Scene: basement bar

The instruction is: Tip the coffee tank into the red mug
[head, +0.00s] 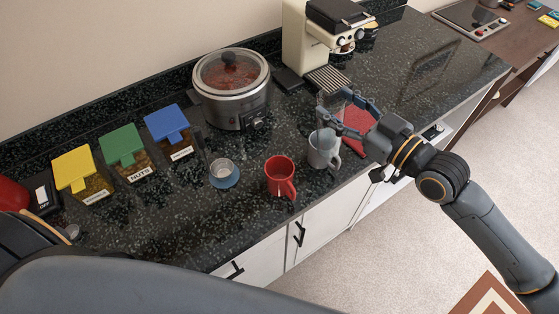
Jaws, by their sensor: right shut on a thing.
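The red mug (273,175) stands upright on the dark speckled counter, near its front edge, with its handle toward the front right. My right gripper (335,103) is to the right of it and farther back. Its fingers are closed around a clear, see-through container, which looks like the coffee tank (328,104). The tank is above or just behind a grey mug; I cannot tell its height, and its contents are hard to make out. My left gripper is out of view; only my left arm shows at the lower left.
The grey mug (320,153) stands right of the red mug, close to my right gripper. A small cup on a blue saucer (224,183) is to the left. A slow cooker (232,100), coffee machine (308,45) and lidded boxes (123,140) stand behind. A red cloth-like thing (358,122) lies at right.

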